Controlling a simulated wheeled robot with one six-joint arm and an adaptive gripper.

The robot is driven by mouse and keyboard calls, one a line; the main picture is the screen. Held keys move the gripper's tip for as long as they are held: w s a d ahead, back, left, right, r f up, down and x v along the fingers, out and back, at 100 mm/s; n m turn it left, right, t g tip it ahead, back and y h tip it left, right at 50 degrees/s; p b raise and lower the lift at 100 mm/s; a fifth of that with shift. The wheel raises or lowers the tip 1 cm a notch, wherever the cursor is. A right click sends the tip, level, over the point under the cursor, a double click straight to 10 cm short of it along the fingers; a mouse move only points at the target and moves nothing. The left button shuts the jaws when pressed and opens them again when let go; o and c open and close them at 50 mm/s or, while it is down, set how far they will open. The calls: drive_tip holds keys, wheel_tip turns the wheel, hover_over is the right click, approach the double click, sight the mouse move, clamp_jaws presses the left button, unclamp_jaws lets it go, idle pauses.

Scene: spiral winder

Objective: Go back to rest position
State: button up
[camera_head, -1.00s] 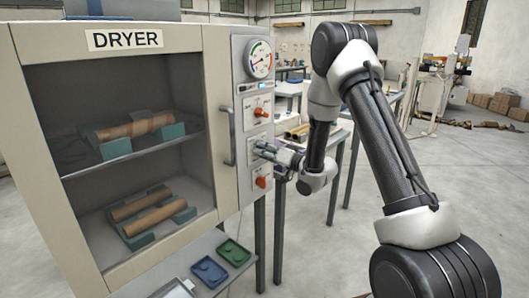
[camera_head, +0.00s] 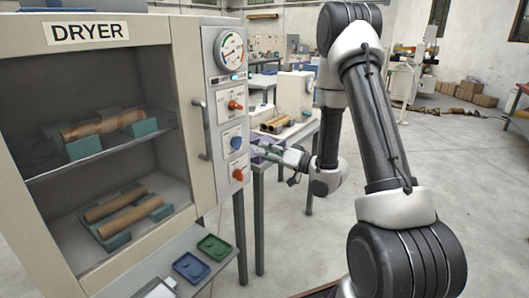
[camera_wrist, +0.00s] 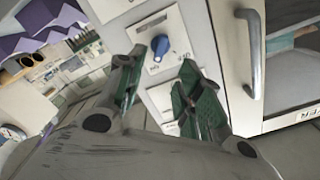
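My gripper (camera_head: 270,152) is to the right of the dryer's control panel, apart from it, with nothing between its fingers. In the wrist view my gripper (camera_wrist: 152,92) has its two green-padded fingers spread, with a blue knob (camera_wrist: 160,46) beyond them. The same blue knob (camera_head: 236,143) sits on the panel between two orange knobs, the upper one (camera_head: 234,105) and the lower one (camera_head: 239,174). The dryer (camera_head: 100,12) is closed, and brown tubes on teal holders show behind its window.
The dryer's door handle (camera_head: 202,130) sticks out left of the panel. Green (camera_head: 213,246) and blue (camera_head: 190,266) trays lie on a shelf below. A table with brown tubes (camera_head: 277,123) stands behind my gripper. Open floor (camera_head: 480,200) lies to the right.

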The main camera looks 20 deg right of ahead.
drive_tip(key=shift+f, duration=0.1)
drive_tip(key=s+d+f+n+g+h, duration=0.1)
drive_tip(key=s+d+f+g+h, duration=0.3)
drive_tip(key=f, duration=0.3)
drive_tip(key=s+d+f+g+h, duration=0.25)
drive_tip(key=d+f+h, duration=0.2)
drive_tip(key=f, duration=0.35)
drive_tip(key=s+d+r+g+h, duration=0.2)
drive_tip(key=s+d+r+g, duration=0.15)
drive_tip(key=s+d, duration=0.25)
drive_tip(key=s+r+g+h, duration=0.1)
drive_tip(key=s+r+g, duration=0.3)
drive_tip(key=s+r, duration=1)
drive_tip(key=s+a+r+t, duration=0.2)
drive_tip(key=s+a+r, duration=0.1)
drive_tip(key=r, duration=0.3)
drive_tip(key=s+a+r+t, duration=0.1)
drive_tip(key=s+a+r, duration=0.2)
drive_tip(key=s+r, duration=0.2)
drive_tip(key=shift+s+a+r+t+y, duration=0.15)
drive_tip(key=shift+a+r+t+y, duration=0.1)
drive_tip(key=shift+r+t+y, duration=0.3)
